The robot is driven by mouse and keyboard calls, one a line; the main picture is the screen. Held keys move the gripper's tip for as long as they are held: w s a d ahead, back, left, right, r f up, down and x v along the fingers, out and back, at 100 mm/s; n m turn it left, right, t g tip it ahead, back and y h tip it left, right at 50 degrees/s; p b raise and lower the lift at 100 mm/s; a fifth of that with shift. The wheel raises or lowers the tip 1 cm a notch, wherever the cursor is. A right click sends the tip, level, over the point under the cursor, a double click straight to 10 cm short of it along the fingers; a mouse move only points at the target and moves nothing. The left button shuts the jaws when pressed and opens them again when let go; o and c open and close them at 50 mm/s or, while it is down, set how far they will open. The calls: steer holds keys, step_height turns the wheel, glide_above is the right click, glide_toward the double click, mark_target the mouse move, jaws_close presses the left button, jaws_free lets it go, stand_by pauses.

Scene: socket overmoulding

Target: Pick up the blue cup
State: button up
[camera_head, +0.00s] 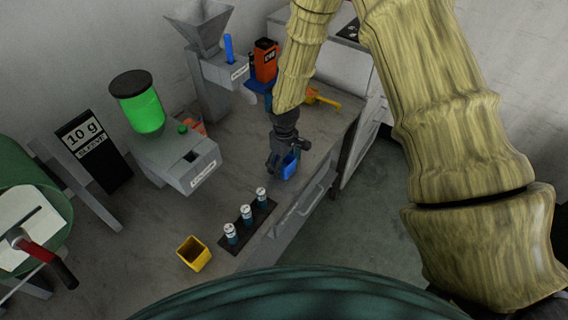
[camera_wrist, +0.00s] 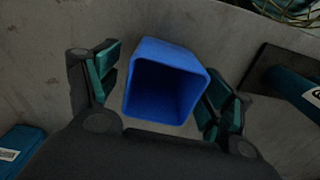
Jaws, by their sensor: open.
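The blue cup (camera_wrist: 160,62) is square-mouthed and hollow. In the wrist view it sits between the two teal-padded fingers of my gripper (camera_wrist: 160,95), its open mouth facing the camera. The fingers are spread on either side of it, with a small gap at the left; whether the right finger touches it I cannot tell. In the head view my gripper (camera_head: 284,160) is low over the grey bench near its right edge, and the blue cup (camera_head: 289,166) shows partly behind the fingers.
A black rack (camera_head: 260,228) with several small cylinders is below-left of my gripper. A yellow cup (camera_head: 186,262) stands at the front. A dispenser with a green jar (camera_head: 144,112) and a hopper machine (camera_head: 205,85) stand behind. The bench edge drops off at right.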

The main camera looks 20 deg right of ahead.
steer(key=shift+s+f, duration=0.1)
steer(key=shift+f, duration=0.7)
steer(key=shift+f, duration=0.1)
steer(key=c, duration=1)
